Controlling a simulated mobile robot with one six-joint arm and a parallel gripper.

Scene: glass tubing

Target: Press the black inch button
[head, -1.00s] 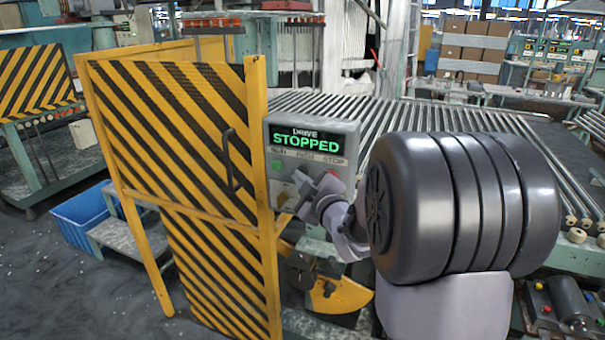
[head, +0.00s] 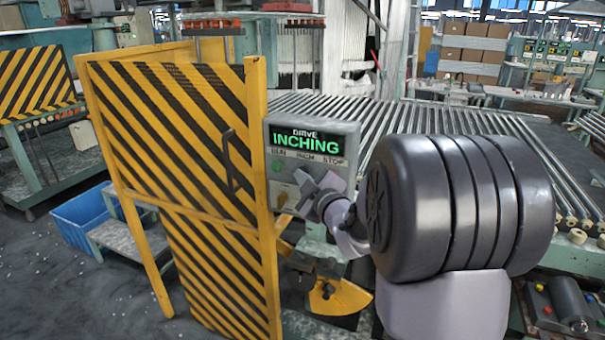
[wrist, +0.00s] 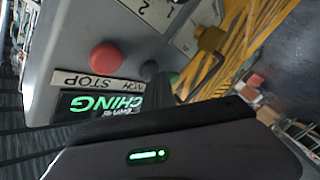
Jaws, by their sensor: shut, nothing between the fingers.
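The grey control box (head: 345,137) stands beside the striped gate in the head view. Its display (head: 305,141) reads "DRIVE INCHING" in green. Labels for run, inch and stop sit below it. My gripper (head: 308,187) is shut and empty, its tip at the box face under the inch label, hiding the inch button there. In the wrist view the dark round inch button (wrist: 150,70) shows beside the red stop button (wrist: 106,57). My gripper's dark fingertip (wrist: 172,84) is right at the inch button; contact itself is hard to make out.
A yellow-black striped gate (head: 175,140) stands left of the box. A roller conveyor (head: 420,115) runs behind it. A yellow knob (wrist: 211,38) sticks out of the box face near the buttons. A blue bin (head: 82,217) is on the floor at left.

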